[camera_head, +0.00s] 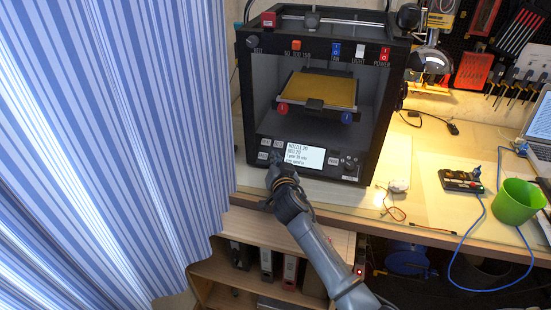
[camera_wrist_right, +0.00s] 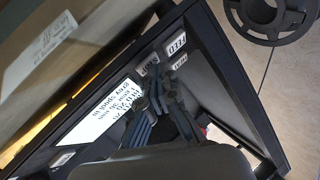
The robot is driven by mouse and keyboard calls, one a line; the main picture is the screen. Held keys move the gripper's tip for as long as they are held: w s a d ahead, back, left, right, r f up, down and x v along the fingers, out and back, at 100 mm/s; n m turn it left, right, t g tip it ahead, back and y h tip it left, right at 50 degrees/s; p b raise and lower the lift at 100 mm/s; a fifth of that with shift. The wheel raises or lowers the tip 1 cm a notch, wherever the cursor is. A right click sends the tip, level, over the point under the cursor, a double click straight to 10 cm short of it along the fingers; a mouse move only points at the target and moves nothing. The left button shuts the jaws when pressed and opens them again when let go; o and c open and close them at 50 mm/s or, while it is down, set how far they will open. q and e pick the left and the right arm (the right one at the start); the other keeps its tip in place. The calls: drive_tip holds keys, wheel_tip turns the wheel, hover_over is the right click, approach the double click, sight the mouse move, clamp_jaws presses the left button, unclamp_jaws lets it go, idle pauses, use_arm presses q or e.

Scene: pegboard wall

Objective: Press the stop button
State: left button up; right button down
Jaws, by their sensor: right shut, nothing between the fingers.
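The black 3D printer (camera_head: 380,100) stands on the bench, its lit screen (camera_head: 305,155) low on the front. Small pale labelled buttons (camera_head: 265,142) sit left of the screen. In the right wrist view, one label, hard to read but looking like STOP (camera_wrist_right: 148,66), lies between the screen (camera_wrist_right: 98,112) and the FEED label (camera_wrist_right: 176,44). My right gripper (camera_head: 275,161) is shut and empty, its fingertips at the button group. In the wrist view the fingers (camera_wrist_right: 166,88) reach up close to that label. I cannot tell whether they touch it. My left gripper is not in view.
A striped curtain (camera_head: 110,130) hangs left of the printer. A green cup (camera_head: 516,202), a small dark device (camera_head: 461,181) and loose cables lie on the bench to the right. A shelf with binders (camera_head: 266,262) is below. A knob (camera_head: 351,164) sits right of the screen.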

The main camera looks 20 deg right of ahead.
drive_tip(key=shift+s+a+r+p, duration=0.4)
drive_tip(key=shift+s+r+p, duration=0.15)
drive_tip(key=shift+r, duration=0.1)
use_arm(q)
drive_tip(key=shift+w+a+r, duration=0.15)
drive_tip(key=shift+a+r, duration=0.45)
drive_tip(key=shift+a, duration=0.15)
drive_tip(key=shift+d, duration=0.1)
use_arm(e)
drive_tip(key=shift+w, duration=0.1)
drive_tip(key=shift+r, duration=0.2)
drive_tip(key=shift+s+a+r+p, duration=0.25)
drive_tip(key=shift+s+r+p, duration=0.15)
drive_tip(key=shift+r+p, duration=0.2)
drive_tip(key=shift+s+a+r+p, duration=0.25)
drive_tip(key=shift+s+r+p, duration=0.2)
drive_tip(key=shift+p, duration=0.15)
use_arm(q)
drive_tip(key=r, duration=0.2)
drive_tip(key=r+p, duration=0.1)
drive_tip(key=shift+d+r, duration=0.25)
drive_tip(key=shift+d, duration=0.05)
use_arm(e)
drive_tip(key=shift+s+a+r, duration=0.35)
drive_tip(key=shift+s+r, duration=0.15)
drive_tip(key=shift+r, duration=0.15)
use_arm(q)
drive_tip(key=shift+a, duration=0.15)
